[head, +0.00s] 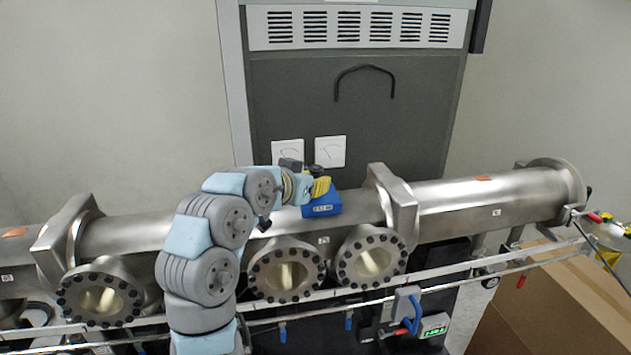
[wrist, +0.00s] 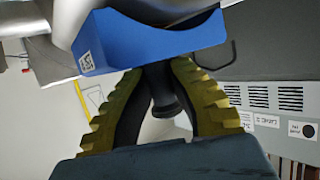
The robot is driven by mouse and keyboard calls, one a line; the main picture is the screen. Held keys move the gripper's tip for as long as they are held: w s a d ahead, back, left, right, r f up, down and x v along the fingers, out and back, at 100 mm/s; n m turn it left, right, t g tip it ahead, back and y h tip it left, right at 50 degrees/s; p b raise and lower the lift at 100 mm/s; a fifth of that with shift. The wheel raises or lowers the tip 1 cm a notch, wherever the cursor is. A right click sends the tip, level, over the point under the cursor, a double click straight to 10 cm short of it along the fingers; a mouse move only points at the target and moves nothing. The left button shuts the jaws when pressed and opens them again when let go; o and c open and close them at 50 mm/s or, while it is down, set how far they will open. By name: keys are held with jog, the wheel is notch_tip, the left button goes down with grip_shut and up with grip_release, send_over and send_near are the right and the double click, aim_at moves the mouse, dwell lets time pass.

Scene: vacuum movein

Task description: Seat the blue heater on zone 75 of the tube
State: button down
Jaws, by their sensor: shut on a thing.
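The blue heater (head: 322,204) is a block with a curved hollow side and a white label. It is at the upper side of the metal tube (head: 468,203), just left of the flange pair right of centre. In the wrist view the heater (wrist: 150,44) has its hollow side facing the tube (wrist: 130,10); whether they touch is unclear. My gripper (head: 319,187) has yellow ribbed fingers. In the wrist view it (wrist: 163,85) is shut on the heater's dark handle (wrist: 162,90). Zone 75's marking is too small to read.
Round bolted ports (head: 287,270) line the tube's front. Rails (head: 470,272) run along below it. A grey cabinet (head: 355,105) with a black handle and two gauges stands close behind. Cardboard boxes (head: 550,305) stand at lower right. The space above the right tube section is clear.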

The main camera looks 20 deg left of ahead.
jog(key=shift+f, duration=0.35)
jog(key=c, duration=1.1)
grip_release()
jog(key=shift+o, duration=0.2)
jog(key=v, duration=1.2)
jog(key=shift+r, duration=0.15)
jog(key=shift+r, duration=2.9)
